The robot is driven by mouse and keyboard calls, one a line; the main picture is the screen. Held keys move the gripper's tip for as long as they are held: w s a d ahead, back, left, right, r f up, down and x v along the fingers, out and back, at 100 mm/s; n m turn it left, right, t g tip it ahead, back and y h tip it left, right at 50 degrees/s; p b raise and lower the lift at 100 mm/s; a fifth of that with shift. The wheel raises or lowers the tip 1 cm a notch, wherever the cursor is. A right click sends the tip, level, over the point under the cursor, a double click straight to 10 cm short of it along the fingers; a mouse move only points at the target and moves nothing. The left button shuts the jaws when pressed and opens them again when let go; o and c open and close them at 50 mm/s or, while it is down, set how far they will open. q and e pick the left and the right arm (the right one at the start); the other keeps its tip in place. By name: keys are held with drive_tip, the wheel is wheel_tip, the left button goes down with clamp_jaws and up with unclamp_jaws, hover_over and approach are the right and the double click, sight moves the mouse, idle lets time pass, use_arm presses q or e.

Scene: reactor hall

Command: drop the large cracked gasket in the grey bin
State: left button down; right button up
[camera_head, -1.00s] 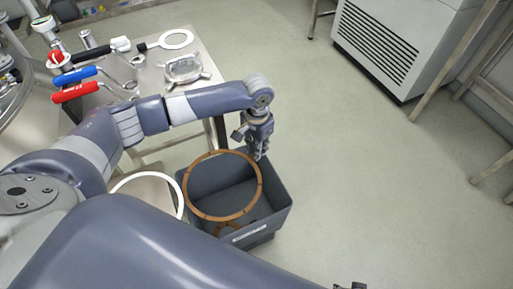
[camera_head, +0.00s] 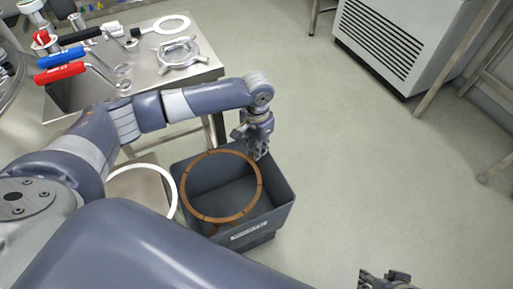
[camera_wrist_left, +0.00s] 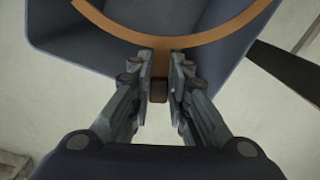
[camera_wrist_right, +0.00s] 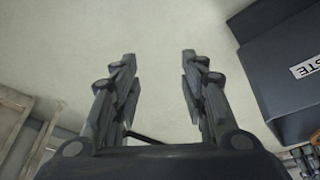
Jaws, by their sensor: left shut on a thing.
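The large brown ring gasket (camera_head: 185,190) has dark lines across its band. My left gripper (camera_head: 257,153) is shut on its far-right edge and holds it over the open top of the grey bin (camera_head: 268,222). In the left wrist view the fingers (camera_wrist_left: 159,68) pinch the gasket band (camera_wrist_left: 215,36), with the bin wall (camera_wrist_left: 65,35) beyond. My right gripper (camera_head: 385,279) is at the bottom right. In the right wrist view its fingers (camera_wrist_right: 160,62) are apart and empty.
A white ring (camera_head: 172,190) lies on a pale surface left of the bin. The metal table (camera_head: 205,70) holds a clamp (camera_head: 179,52), another white ring (camera_head: 172,17) and red and blue handled tools. Floor right of the bin is clear; a vented cabinet (camera_head: 385,40) stands behind.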

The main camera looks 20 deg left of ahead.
use_arm(q)
drive_tip(key=shift+f, duration=0.25)
use_arm(e)
drive_tip(key=shift+r, duration=0.25)
drive_tip(key=shift+w, duration=0.1)
